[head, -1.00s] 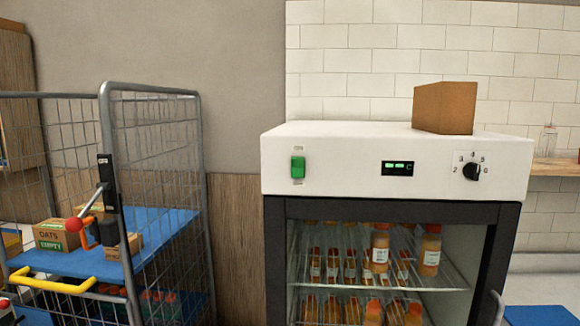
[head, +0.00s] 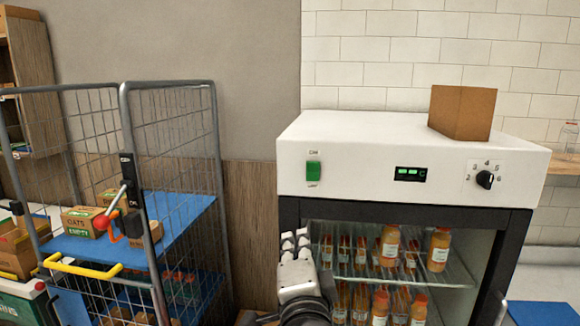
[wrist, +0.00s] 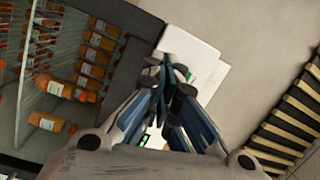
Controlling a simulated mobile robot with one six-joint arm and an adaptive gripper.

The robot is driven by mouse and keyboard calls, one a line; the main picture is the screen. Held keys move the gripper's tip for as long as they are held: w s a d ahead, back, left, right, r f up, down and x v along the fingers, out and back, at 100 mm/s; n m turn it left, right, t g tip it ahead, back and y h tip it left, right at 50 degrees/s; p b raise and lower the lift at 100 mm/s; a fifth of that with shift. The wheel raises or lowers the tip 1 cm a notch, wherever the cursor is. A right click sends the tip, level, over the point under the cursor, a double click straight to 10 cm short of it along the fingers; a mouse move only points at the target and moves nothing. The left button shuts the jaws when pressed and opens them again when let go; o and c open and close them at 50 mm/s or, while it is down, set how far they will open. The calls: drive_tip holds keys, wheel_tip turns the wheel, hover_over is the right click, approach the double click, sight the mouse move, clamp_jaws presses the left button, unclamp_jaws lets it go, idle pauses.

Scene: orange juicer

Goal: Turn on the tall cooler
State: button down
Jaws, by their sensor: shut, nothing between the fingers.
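The tall cooler (head: 400,150) has a white top panel and a dark-framed lower part with bottles on racks. Its front panel carries a green switch (head: 313,172), a small lit green display (head: 410,174) and a black dial (head: 485,180) with numbers around it. My gripper (head: 295,240) is in front of the cooler's left side, below the green switch and apart from it in the head view. In the wrist view my gripper (wrist: 168,75) has its fingers together with nothing between them, and the white panel (wrist: 205,62) lies beyond the fingertips, partly hidden by them.
A cardboard box (head: 461,112) stands on top of the cooler. A wire cage cart (head: 125,88) with blue shelves, boxes and a yellow handle (head: 82,268) stands to the left. A wooden wall shelf (head: 565,166) holds a jar at the right.

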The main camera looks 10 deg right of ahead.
drive_tip(key=r+m+h, duration=0.1)
drive_tip(key=d+r+m+t+h, duration=0.1)
drive_tip(key=r+m+h, duration=0.1)
drive_tip(key=s+d+r+m+t+h+p, duration=0.1)
drive_tip(key=m, duration=0.1)
drive_tip(key=shift+s+d+r+h, duration=0.1)
drive_tip(key=shift+d+r+h, duration=0.1)
drive_tip(key=shift+r+h, duration=0.15)
drive_tip(key=shift+r, duration=0.1)
drive_tip(key=p, duration=1.1)
approach(319, 166)
drive_tip(key=x, duration=0.5)
drive_tip(key=shift+w+d+r, duration=0.15)
drive_tip(key=shift+w, duration=0.2)
drive_tip(key=shift+w+d+r, duration=0.1)
drive_tip(key=shift+w, duration=0.4)
